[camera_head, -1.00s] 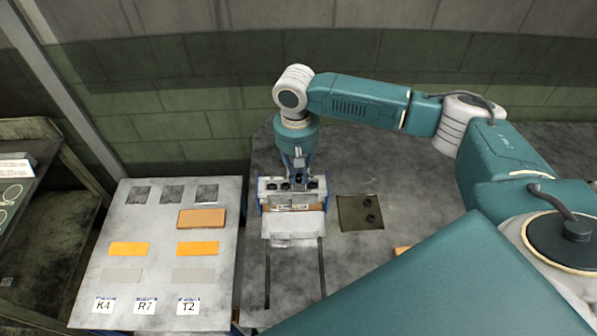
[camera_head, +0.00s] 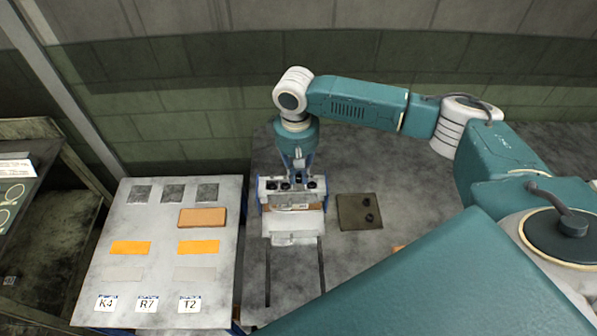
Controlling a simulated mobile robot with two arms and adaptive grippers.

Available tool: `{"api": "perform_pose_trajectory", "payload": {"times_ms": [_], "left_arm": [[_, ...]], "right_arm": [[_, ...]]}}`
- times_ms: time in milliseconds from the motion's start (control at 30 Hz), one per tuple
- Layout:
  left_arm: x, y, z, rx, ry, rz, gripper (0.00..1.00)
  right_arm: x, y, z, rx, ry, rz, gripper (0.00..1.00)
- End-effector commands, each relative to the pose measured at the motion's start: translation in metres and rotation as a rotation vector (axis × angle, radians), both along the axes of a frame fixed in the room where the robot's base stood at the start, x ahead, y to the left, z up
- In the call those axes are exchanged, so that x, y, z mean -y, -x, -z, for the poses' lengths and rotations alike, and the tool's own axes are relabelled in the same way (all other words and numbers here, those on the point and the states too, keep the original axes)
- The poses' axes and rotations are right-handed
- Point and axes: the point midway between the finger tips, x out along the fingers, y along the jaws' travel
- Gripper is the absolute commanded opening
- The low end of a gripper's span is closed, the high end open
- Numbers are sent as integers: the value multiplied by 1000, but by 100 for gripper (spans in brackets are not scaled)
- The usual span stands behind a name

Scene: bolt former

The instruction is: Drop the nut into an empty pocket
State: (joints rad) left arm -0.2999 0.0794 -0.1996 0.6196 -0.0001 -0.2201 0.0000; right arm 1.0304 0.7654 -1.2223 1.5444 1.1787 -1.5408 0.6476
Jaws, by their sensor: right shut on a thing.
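The former (camera_head: 268,197) stands on the grey table, with a pale block and blue side parts. A row of dark round spots shows along its top; I cannot tell which are empty pockets and which hold nuts. My right gripper (camera_head: 298,178) points down at this row from above, shut. The nut in it is too small and hidden by the fingers to make out. Two dark nuts (camera_head: 369,217) lie apart on a dark square mat (camera_head: 350,214) to the right of the former. My left gripper is not in view.
A pale board (camera_head: 150,220) at the left carries dark squares, orange and grey strips, a raised orange block (camera_head: 202,217) and labels K4, R7 and T2. Two dark slots run in the table in front of the former. My teal arm covers the lower right.

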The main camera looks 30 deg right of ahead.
Motion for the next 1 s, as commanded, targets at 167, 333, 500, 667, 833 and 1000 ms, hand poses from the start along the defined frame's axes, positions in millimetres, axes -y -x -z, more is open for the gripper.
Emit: {"api": "perform_pose_trajectory", "payload": {"times_ms": [167,333,500,667,833,1000], "left_arm": [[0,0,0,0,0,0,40],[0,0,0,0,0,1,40],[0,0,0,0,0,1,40],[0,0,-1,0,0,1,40],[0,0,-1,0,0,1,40],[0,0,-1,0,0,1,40]], "right_arm": [[0,0,0,0,0,0,0],[0,0,3,0,0,0,0],[0,0,7,1,0,0,0],[0,0,12,0,0,0,0],[0,0,16,-1,0,1,0],[0,0,16,0,0,0,0]]}}
